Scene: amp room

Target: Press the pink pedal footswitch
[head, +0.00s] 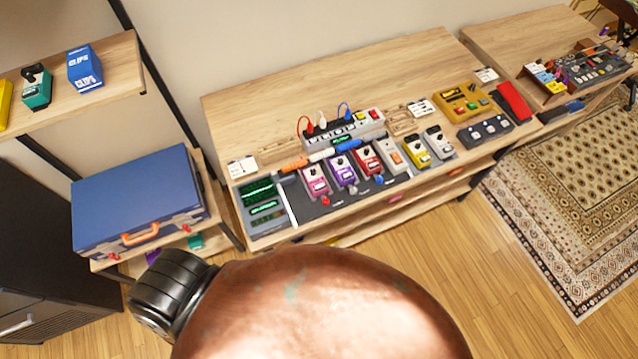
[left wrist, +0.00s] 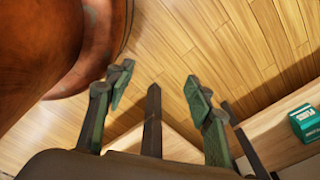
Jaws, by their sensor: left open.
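The pink pedal (head: 317,182) sits in the row of pedals on the wooden bench in the head view, at the left end of the row beside a purple pedal (head: 342,174). Its footswitch is too small to make out clearly. My left gripper (left wrist: 158,86) shows in the left wrist view, with its fingers spread apart and nothing between them. Wooden floor lies beyond it, and the pink pedal is not in that view. My right gripper is in neither view.
A blue case (head: 140,205) stands on a low shelf left of the bench. More pedals and a power strip (head: 345,132) crowd the bench top. A green box (left wrist: 304,122) is at the right in the left wrist view. Open floor (head: 480,270) lies before the bench.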

